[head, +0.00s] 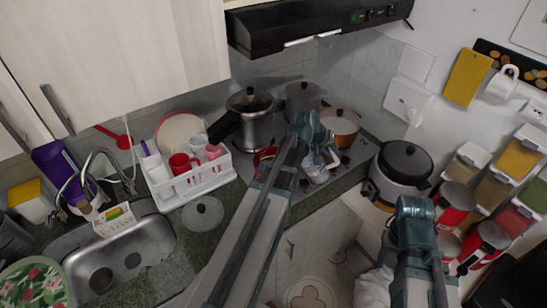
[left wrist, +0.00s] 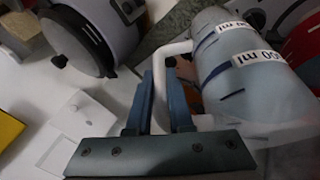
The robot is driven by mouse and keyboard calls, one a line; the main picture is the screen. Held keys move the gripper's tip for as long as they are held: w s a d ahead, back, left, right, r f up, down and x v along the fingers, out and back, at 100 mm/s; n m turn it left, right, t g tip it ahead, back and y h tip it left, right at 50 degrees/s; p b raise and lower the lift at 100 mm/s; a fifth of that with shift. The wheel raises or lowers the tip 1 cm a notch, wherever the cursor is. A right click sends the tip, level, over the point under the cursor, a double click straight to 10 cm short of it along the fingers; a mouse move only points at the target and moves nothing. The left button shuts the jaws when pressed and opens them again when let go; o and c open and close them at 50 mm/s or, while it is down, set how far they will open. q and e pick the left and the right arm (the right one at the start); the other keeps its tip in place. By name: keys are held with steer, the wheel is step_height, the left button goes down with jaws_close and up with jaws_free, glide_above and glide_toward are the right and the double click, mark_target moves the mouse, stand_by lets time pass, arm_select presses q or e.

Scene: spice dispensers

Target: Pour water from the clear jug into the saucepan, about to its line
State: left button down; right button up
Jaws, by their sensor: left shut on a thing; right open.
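The clear jug (head: 318,168) is over the stove area in the head view, with its body partly behind my left gripper (head: 314,132). In the left wrist view the jug (left wrist: 235,65) has dark marks and "ml" labels, and my left gripper's fingers (left wrist: 163,85) are shut on its white handle (left wrist: 161,90). Its tilt and water level are hard to tell. A red pan (head: 265,160), likely the saucepan, sits on the stove left of the jug, mostly hidden by my left arm. Its line and inside cannot be seen. My right gripper (head: 416,212) is open near the counter's right end.
A silver pressure cooker (head: 249,118), a grey pot (head: 301,98) and a lidded orange pot (head: 341,124) stand behind the jug. A rice cooker (head: 399,172) stands at right. A white dish rack (head: 202,176) and a loose lid (head: 203,213) are at left.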

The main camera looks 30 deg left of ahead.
arm_select(q)
steer(key=shift+s+a+r+h+b, duration=0.25)
steer(key=shift+a+h+b, duration=0.1)
steer(key=shift+a+h, duration=0.2)
stand_by(0.4)
steer(key=shift+a+t, duration=0.2)
steer(key=shift+t, duration=0.1)
steer(key=shift+s+a+r+h, duration=0.15)
steer(key=shift+r+h, duration=0.1)
steer(key=shift+r, duration=0.1)
steer(key=shift+s+a+r+n+t+h+b, duration=0.1)
steer(key=shift+a+r+n+t+h, duration=0.1)
steer(key=shift+a+r+t+h, duration=0.3)
steer(key=shift+s+a+r+n+t+h+b, duration=0.1)
steer(key=shift+s+r+n+h, duration=0.15)
steer(key=shift+r, duration=0.4)
steer(key=shift+a+r+n+t+h+b, duration=0.15)
steer(key=shift+a+r+t+h, duration=0.1)
steer(key=shift+r+h, duration=0.3)
stand_by(1.9)
